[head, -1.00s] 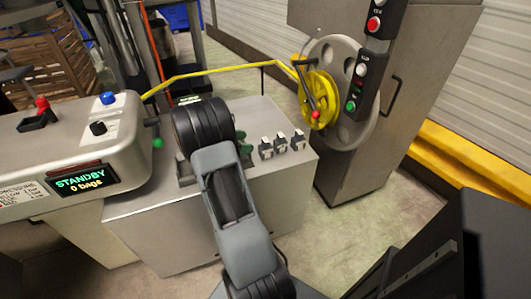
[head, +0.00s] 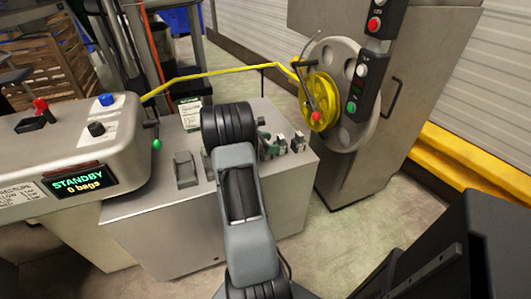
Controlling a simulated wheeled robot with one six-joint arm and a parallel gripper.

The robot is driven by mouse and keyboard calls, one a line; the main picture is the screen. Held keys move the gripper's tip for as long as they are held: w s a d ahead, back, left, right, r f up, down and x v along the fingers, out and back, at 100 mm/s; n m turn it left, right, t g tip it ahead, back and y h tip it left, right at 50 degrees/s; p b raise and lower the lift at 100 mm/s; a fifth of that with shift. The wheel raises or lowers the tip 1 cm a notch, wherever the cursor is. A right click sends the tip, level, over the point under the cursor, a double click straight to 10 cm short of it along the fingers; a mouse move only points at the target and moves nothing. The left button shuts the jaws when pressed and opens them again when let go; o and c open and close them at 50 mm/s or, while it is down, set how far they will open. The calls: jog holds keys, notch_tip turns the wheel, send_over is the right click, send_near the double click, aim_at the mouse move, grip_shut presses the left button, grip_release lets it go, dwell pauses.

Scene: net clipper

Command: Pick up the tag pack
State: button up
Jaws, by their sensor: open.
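A flat white and green printed pack (head: 189,113), which looks like the tag pack, lies at the back of the grey metal cabinet top, left of my black wrist. My arm reaches up the middle of the head view. Of my gripper (head: 268,147), only a dark green part seems to show at the wrist's right side; the wrist hides the rest. It is open and apart from the pack, to its right. Whether it touches anything below cannot be seen.
A grey block (head: 185,170) stands on the cabinet (head: 150,225). Small metal-and-white pieces (head: 298,143) stand at its right. The standby console (head: 70,150) is at left. A yellow net line (head: 215,71) runs above the cabinet's back to a yellow reel (head: 318,100).

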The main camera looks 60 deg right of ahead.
jog(key=c, duration=1)
jog(key=shift+c, duration=0.2)
